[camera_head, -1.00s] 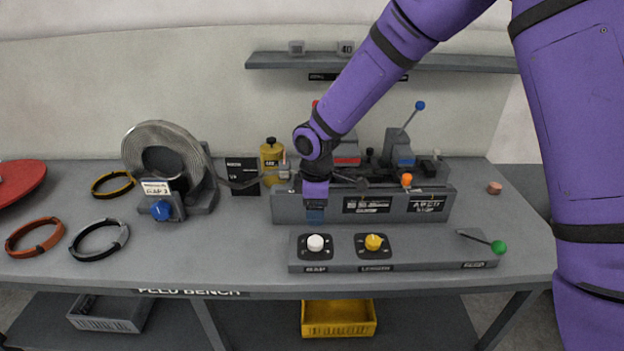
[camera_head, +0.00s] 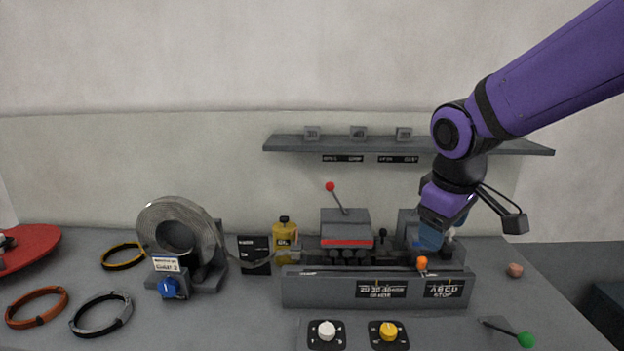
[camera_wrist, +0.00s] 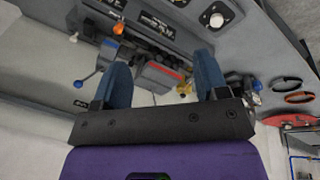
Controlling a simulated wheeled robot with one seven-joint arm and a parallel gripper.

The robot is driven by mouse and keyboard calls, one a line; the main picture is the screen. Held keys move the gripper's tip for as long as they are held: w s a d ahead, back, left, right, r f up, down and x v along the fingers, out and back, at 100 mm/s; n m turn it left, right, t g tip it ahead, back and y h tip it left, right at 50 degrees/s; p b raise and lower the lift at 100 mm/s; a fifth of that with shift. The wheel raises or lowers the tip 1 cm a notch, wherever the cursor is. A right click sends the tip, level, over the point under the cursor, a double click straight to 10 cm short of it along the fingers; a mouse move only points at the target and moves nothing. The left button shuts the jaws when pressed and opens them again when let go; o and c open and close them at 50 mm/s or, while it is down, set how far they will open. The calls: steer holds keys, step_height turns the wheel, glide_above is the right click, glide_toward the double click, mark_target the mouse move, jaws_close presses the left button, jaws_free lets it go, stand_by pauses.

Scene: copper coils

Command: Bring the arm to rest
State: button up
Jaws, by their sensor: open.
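My gripper (camera_head: 432,236) is at the end of the purple arm, raised over the right part of the feed bench machine (camera_head: 330,290). In the wrist view its two blue fingers (camera_wrist: 160,85) stand apart with nothing between them, so it is open and empty. In the head view it hides part of the grey block at the machine's right end, and the blue-knobbed lever there is not seen. The wrist view shows the blue knob (camera_wrist: 78,84) to the left of the fingers and the red-striped block (camera_wrist: 163,76) beyond them.
A shelf (camera_head: 290,143) with small grey blocks runs behind the arm. A green-knobbed lever (camera_head: 526,340) is at front right. Several bands lie at left.

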steer(key=s+d+r+m+t, duration=0.1)
steer(key=s+d+r+m, duration=0.2)
steer(key=s, duration=0.5)
steer(key=s+d+r+m+t+y, duration=0.1)
steer(key=s+d+r+m, duration=0.2)
steer(key=s, duration=0.6)
steer(key=d+m, duration=0.1)
steer(key=d, duration=0.1)
steer(key=shift+d+m, duration=0.3)
